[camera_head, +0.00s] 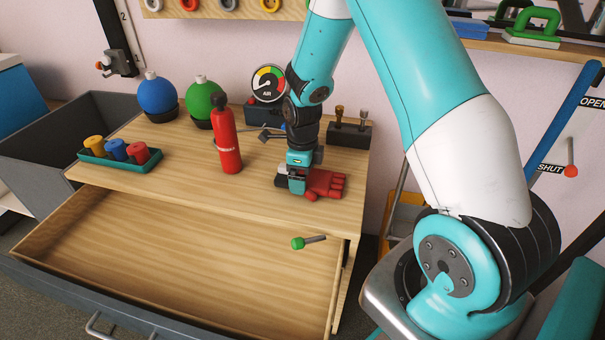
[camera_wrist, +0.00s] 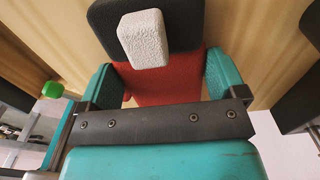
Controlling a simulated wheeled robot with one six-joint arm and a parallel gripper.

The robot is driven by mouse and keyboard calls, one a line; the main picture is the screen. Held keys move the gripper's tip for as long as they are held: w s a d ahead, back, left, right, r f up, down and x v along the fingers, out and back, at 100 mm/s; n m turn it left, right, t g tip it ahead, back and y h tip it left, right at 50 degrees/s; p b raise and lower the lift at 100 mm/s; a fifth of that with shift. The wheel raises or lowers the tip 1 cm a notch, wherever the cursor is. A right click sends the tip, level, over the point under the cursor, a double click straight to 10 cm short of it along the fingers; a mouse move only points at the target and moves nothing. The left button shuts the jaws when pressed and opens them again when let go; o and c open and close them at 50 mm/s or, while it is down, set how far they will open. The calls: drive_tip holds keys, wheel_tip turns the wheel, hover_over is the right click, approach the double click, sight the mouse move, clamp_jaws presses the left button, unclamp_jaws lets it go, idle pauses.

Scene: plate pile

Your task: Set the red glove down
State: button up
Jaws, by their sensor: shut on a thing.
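The red glove (camera_head: 325,183) is at the right front part of the wooden table top (camera_head: 270,200), its fingers pointing right. My gripper (camera_head: 298,186) is above its cuff end, pointing down, and is shut on the glove. In the wrist view the glove's red fabric (camera_wrist: 165,88) lies between the two teal fingers (camera_wrist: 160,85), with a dark cuff and a pale block beyond it. The glove looks at or very close to the table surface; I cannot tell whether it bears on it. Part of it is hidden by my gripper.
A red extinguisher (camera_head: 227,145) stands left of my gripper. A dark block with two upright pegs (camera_head: 349,133) is behind right. A tray of coloured spools (camera_head: 120,155), blue (camera_head: 157,95) and green (camera_head: 203,99) globes stand left. An open drawer (camera_head: 170,260) lies in front, near a green-knobbed lever (camera_head: 308,241).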

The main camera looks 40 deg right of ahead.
drive_tip(key=shift+f, duration=0.2)
drive_tip(key=o, duration=0.7)
wheel_tip(320, 180, up, 12)
drive_tip(key=p, duration=0.3)
drive_tip(key=s+a+r+n+y, duration=0.1)
drive_tip(key=s+a+r+n, duration=0.2)
drive_tip(key=a+r+n, duration=0.4)
drive_tip(key=s+a+r+n+y, duration=0.1)
drive_tip(key=s+a+r+n, duration=0.1)
drive_tip(key=s+a+n, duration=0.3)
drive_tip(key=s+a+r+n+y, duration=0.1)
drive_tip(key=s+a+r+n, duration=0.2)
drive_tip(key=n, duration=1.1)
drive_tip(key=s+a+r+n+y, duration=0.1)
drive_tip(key=s+a+r+n, duration=0.1)
drive_tip(key=s+a+n, duration=0.5)
drive_tip(key=shift+s+a+r+n, duration=0.1)
drive_tip(key=shift+s+n, duration=0.55)
drive_tip(key=shift+s, duration=0.5)
drive_tip(key=shift+s+a+r+n, duration=0.1)
drive_tip(key=shift+s+n, duration=0.55)
drive_tip(key=shift+s, duration=0.45)
